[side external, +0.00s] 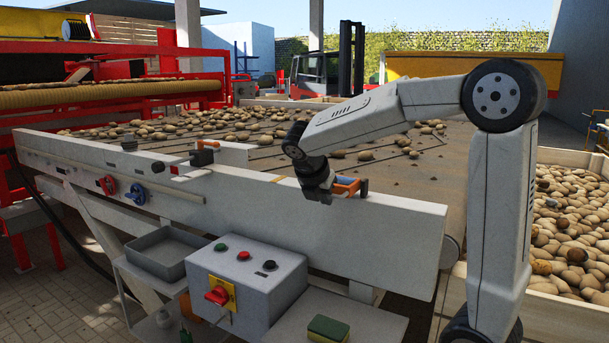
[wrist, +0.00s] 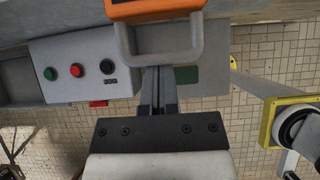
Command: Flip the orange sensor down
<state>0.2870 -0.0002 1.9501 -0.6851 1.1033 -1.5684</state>
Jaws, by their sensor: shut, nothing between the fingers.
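The orange sensor (side external: 346,184) sits at the top edge of the conveyor's white side wall, right beside my gripper (side external: 322,194). Part of it is hidden by my gripper in the side view. In the wrist view the orange body (wrist: 158,10) shows at the top edge, with a grey U-shaped bracket (wrist: 197,42) below it. My gripper (wrist: 159,75) is shut and empty, its fingertips in line with the bracket's lower bar. I cannot tell whether they touch it.
The conveyor's white wall (side external: 395,225) runs below the sensor. A control box (side external: 245,275) with buttons and a red switch stands in front. A green-yellow sponge (side external: 328,329) lies on a shelf to its right. Potatoes (side external: 265,127) lie on the belt behind; more fill a crate at right.

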